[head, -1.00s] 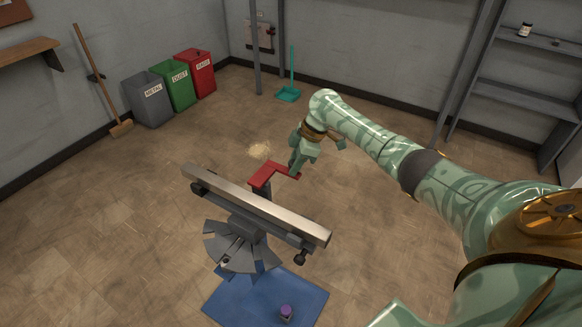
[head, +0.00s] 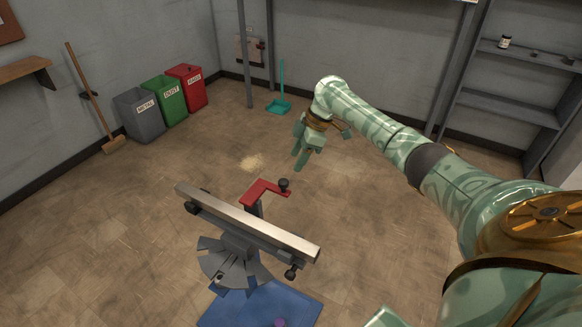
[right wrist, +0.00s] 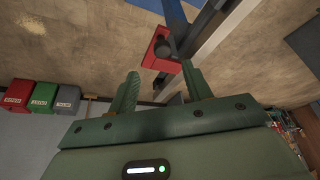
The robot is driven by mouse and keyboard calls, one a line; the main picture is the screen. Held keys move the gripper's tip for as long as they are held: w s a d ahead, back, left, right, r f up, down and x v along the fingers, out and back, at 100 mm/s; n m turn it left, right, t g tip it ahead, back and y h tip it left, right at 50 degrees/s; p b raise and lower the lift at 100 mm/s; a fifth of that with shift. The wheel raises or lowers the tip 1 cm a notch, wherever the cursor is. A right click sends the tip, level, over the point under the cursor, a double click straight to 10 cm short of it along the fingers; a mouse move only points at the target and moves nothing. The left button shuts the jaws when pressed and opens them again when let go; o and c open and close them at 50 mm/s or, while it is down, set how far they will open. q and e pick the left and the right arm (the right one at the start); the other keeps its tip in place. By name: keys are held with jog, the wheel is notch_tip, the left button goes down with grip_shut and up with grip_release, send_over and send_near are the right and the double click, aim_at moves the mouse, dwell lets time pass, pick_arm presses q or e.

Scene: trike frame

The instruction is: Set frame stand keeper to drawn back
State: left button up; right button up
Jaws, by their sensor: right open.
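The frame stand has a long grey metal bar (head: 245,220) on a dark post with a fan of grey plates (head: 230,260). A red L-shaped keeper (head: 262,190) sits behind the bar, with a black knob (head: 284,184) on its right end. My right gripper (head: 301,160) is open and empty, beyond the knob and apart from it. In the right wrist view the red keeper (right wrist: 161,62) and its round dark knob (right wrist: 162,47) show just past the open fingers (right wrist: 160,78). My left gripper is not in view.
A blue mat (head: 265,305) lies under the stand, with a purple-topped item (head: 280,322) at the picture's bottom edge. Bins (head: 165,100), a broom (head: 95,100) and a teal dustpan (head: 279,106) stand by the walls.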

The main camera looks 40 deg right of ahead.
jog(key=p+v, duration=0.1)
jog(key=v, duration=0.5)
jog(key=shift+p, duration=0.3)
jog(key=shift+d+r, duration=0.1)
